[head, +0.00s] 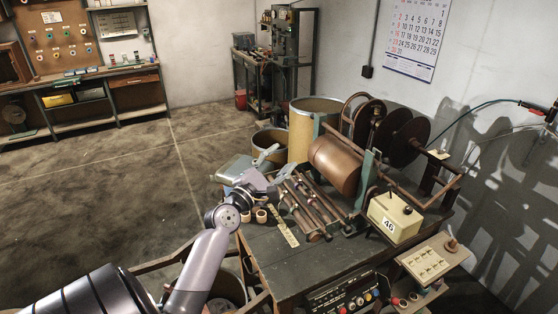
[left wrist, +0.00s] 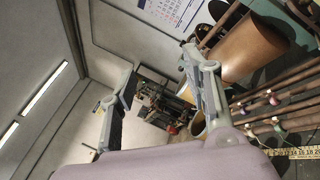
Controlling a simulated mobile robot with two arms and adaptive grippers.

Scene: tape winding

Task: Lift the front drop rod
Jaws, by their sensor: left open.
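Several long, dark rods (head: 318,208) with small collars lie side by side on the bench, left of a large brown roller (head: 335,165). Which one is the front drop rod I cannot tell for sure. The rods also show at the right of the left wrist view (left wrist: 285,92), with pinkish and greenish collars. My left gripper (head: 276,162) is open and empty, above the bench near the rods' far ends. In the left wrist view its two fingers (left wrist: 157,68) stand wide apart, with the rods outside them to the right. My right gripper is out of view.
A yellow measuring strip (head: 283,225) and small copper-coloured rings (head: 261,215) lie left of the rods. A cream box marked 46 (head: 394,218) stands at the right. A tall tan drum (head: 312,130) stands behind. The bench front (head: 295,262) is bare.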

